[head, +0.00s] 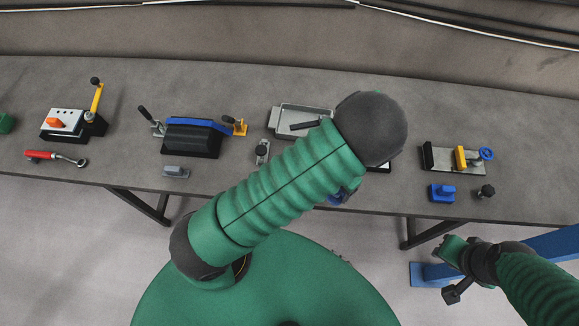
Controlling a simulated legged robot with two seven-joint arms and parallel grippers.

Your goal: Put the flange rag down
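I cannot make out a flange rag anywhere in the head view. My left arm crosses the middle of the view, and its dark rounded joint hides part of the bench. My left gripper does not show; it is hidden behind this arm. A small dark-blue piece (341,196) shows under the arm at the bench's front edge, too covered to identify. My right gripper (449,272) is at the lower right, in front of and below the bench edge.
The grey bench (365,205) holds a lever device (66,124), a red-handled ratchet (55,157), a blue-and-black clamp device (192,137), a grey tray (290,116), a vise-like fixture (440,158), a blue block (442,193) and a dark knob (486,191). Bare bench lies along the back.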

